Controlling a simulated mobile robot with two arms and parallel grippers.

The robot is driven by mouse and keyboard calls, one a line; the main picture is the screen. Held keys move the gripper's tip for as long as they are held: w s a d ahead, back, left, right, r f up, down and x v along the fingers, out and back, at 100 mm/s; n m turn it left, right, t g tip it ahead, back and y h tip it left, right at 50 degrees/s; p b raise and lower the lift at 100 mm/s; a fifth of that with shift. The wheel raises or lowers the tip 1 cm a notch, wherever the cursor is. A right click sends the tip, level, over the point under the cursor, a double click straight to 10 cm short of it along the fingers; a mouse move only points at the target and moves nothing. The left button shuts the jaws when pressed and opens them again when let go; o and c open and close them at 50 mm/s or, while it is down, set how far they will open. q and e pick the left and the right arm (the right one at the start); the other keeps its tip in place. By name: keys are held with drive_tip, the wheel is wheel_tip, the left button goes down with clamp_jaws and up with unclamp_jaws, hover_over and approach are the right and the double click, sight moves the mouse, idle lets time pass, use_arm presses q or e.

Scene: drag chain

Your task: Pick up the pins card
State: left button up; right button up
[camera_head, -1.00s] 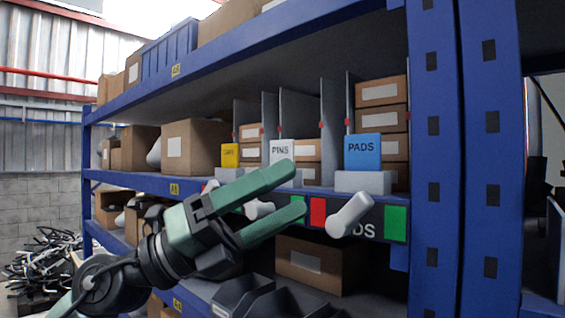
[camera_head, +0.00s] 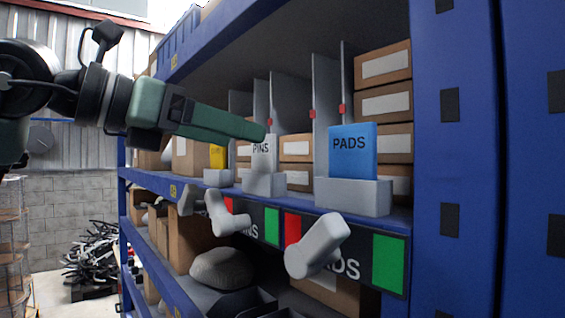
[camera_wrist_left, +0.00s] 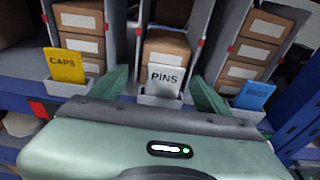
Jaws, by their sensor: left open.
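The white pins card (camera_head: 264,152) stands upright in a grey holder (camera_head: 264,185) on the shelf, partly covered by my gripper in the head view. It also shows in the left wrist view (camera_wrist_left: 165,80), centred between my fingers. My left gripper (camera_head: 262,132) comes in from the left at card height; in the left wrist view its green fingers (camera_wrist_left: 158,82) are spread on either side of the card, apart from it. No contact is visible. My right gripper is not in view.
The blue pads card (camera_head: 352,152) stands to the right and the yellow caps card (camera_wrist_left: 65,65) to the left, each in its own holder. Grey dividers (camera_head: 325,120) and boxes stand behind. Grey levers (camera_head: 318,245) stick out below the shelf edge.

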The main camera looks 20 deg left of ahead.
sight(266, 143)
use_arm(q)
drive_tip(key=p+x, duration=0.3)
drive_tip(key=x, duration=0.1)
drive_tip(key=shift+d+r+p, duration=0.1)
drive_tip(key=shift+d+p, duration=0.25)
drive_tip(key=shift+d, duration=0.2)
drive_tip(key=shift+w+d+f, duration=0.25)
drive_tip(key=shift+w+d, duration=0.2)
drive_tip(key=shift+w, duration=0.05)
drive_tip(key=shift+s+a, duration=0.15)
drive_tip(key=shift+a, duration=0.15)
drive_tip(key=c, duration=1.4)
drive_tip(key=shift+r, duration=0.55)
wheel_tip(266, 143, up, 9)
drive_tip(key=shift+b, duration=0.9)
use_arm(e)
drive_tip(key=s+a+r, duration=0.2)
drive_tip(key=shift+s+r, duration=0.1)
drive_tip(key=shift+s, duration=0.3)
